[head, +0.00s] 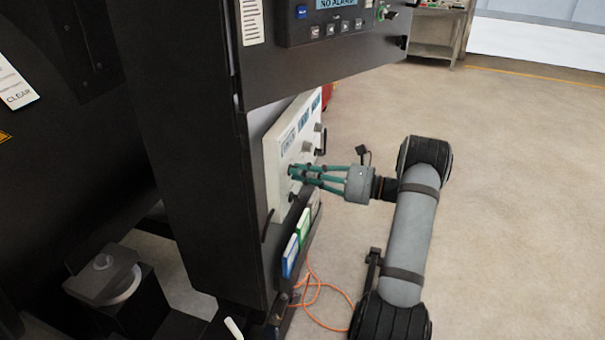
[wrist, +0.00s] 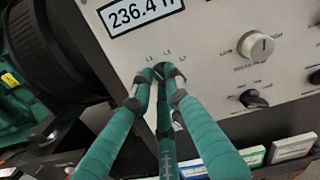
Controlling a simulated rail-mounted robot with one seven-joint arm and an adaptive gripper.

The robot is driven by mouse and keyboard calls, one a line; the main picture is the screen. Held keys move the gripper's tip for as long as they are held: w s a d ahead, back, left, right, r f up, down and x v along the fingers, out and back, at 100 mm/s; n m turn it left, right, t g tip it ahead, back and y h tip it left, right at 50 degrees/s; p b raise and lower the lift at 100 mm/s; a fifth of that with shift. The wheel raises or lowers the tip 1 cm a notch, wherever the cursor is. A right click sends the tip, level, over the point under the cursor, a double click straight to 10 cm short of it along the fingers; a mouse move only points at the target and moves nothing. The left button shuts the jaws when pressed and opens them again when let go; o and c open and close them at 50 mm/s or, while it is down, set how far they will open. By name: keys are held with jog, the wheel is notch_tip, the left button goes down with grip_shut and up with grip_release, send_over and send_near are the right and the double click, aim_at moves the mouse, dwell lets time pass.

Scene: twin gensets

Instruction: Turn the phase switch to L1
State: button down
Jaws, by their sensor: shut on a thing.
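The phase switch sits on a pale meter panel (wrist: 205,30) under the small printed marks L1, L2 and L3. My gripper (wrist: 162,73) has its teal fingers closed around the switch, and they hide nearly all of it. Which mark the switch points to cannot be told. In the head view my gripper (head: 294,172) reaches in from the right and its fingertips touch the lower part of the panel (head: 276,170).
A display reading 236.4 (wrist: 138,12) is above the switch. A white knob (wrist: 260,46) and a black knob (wrist: 254,99) are to its right. Coloured binders (head: 290,256) stand below the panel, with an orange cable (head: 312,284) nearby. Open floor (head: 510,200) lies to the right.

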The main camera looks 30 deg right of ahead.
dwell(0.3)
jog(key=c, duration=1.7)
grip_release()
jog(key=v, duration=1.2)
jog(key=x, duration=1.2)
